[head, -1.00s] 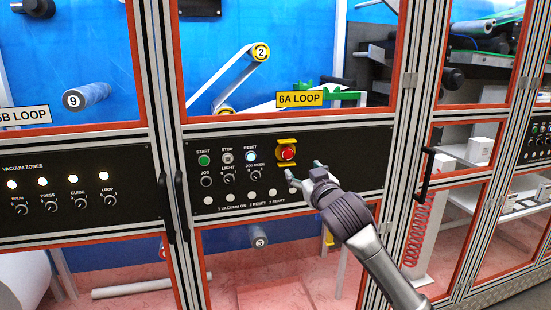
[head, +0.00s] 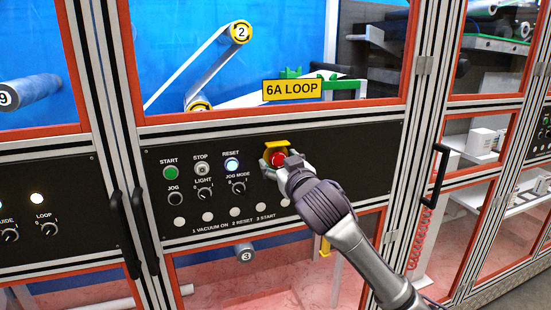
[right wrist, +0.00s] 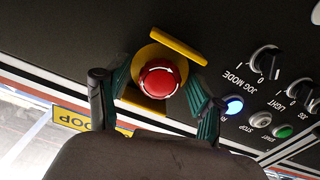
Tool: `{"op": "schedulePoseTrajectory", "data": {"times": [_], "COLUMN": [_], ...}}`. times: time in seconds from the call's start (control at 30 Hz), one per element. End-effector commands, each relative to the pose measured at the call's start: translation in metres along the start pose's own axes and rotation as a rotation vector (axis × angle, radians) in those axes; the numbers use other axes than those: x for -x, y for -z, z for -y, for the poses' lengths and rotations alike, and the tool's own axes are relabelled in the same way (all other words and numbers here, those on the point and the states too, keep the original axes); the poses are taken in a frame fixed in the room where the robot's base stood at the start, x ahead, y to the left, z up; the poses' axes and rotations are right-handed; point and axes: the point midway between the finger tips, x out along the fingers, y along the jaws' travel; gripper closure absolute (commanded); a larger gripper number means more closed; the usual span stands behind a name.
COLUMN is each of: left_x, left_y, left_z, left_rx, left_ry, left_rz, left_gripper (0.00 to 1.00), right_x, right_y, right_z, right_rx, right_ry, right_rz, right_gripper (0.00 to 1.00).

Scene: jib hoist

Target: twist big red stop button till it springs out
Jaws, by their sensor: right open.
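The big red stop button (head: 277,158) sits on a yellow backing with yellow guards above and below, on the black control panel. In the right wrist view the round red button (right wrist: 159,78) shows white arrow marks on its face. My right gripper (head: 279,162) is at the button, its fingers spread to either side. In the wrist view my right gripper (right wrist: 155,95) is open, with a green-padded finger on each side of the button; gaps show between pads and button. The lower part of the button is partly hidden by the gripper in the head view. My left gripper is out of view.
Left of the button are the green START button (head: 170,173), the STOP button (head: 201,169), the lit RESET button (head: 232,165) and several knobs. The yellow guard (head: 290,144) is close above the fingers. A black door handle (head: 434,175) stands to the right.

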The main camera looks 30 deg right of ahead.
Motion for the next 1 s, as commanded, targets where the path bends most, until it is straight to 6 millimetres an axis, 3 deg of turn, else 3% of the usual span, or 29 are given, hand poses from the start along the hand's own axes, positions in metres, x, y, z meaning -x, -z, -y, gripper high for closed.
{"op": "schedulePoseTrajectory", "data": {"times": [0.27, 0.67, 1.0], "left_x": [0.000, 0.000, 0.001], "left_y": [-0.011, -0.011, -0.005], "left_z": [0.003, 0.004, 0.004], "left_rx": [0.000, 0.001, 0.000], "left_ry": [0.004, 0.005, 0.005], "left_rz": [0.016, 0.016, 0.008], "left_gripper": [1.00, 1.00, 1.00], "right_x": [0.001, 0.000, 0.000], "right_y": [0.000, 0.000, 0.000], "right_z": [0.000, 0.000, 0.001], "right_rx": [0.000, 0.000, -0.074], "right_ry": [0.000, 0.000, 0.001], "right_rz": [0.000, 0.000, 0.001], "right_gripper": [0.32, 0.93, 0.93]}}
